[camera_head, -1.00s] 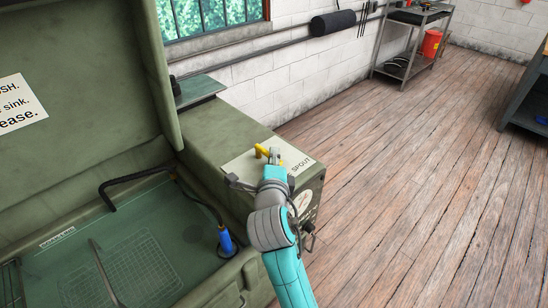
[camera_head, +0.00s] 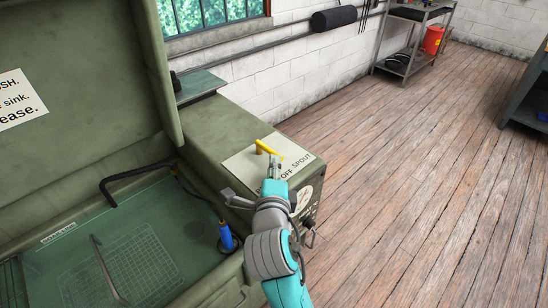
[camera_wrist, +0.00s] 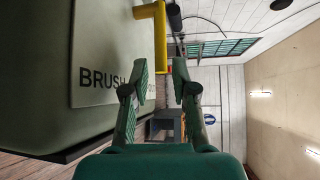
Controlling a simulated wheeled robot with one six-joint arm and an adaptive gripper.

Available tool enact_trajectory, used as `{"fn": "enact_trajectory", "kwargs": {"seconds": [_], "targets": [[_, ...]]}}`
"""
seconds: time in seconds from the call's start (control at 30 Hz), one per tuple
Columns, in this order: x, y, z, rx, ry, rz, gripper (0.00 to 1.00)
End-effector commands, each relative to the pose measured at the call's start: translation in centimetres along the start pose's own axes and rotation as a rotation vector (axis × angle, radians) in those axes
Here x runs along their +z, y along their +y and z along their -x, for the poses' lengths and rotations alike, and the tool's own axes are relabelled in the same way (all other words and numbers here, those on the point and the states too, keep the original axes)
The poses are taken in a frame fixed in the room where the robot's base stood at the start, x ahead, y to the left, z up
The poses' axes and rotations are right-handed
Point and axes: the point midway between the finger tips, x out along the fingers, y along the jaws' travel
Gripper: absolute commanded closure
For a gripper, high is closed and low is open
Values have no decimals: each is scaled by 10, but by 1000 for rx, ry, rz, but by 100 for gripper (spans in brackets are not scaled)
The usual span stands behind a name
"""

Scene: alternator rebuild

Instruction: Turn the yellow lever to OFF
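The yellow lever (camera_head: 268,148) stands on a pale label plate (camera_head: 243,163) on top of the green cabinet. Its arm points right and slightly toward me. The words OFF and SPOUT show on the plate in the head view; BRUSH shows in the wrist view. My gripper (camera_head: 274,166) is just on the near side of the lever, apart from it in the wrist view. There the lever (camera_wrist: 160,35) is ahead of and above the fingers. My gripper (camera_wrist: 160,78) is open with nothing between its fingers. My wrist hides part of the plate.
The green cabinet (camera_head: 215,130) carries an open wash basin (camera_head: 150,215) at left with a raised lid (camera_head: 90,90). A blue-handled brush (camera_head: 226,238) stands in the basin's right side. Wooden floor (camera_head: 400,170) is clear to the right.

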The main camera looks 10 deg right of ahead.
Motion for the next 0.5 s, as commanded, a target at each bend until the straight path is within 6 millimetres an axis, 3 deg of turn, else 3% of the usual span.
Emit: {"fn": "enact_trajectory", "kwargs": {"seconds": [0.2, 0.5], "targets": [[1, 1, 39, 1, -1, 2, 73], [0, 0, 59, 1, 1, 0, 73]]}}
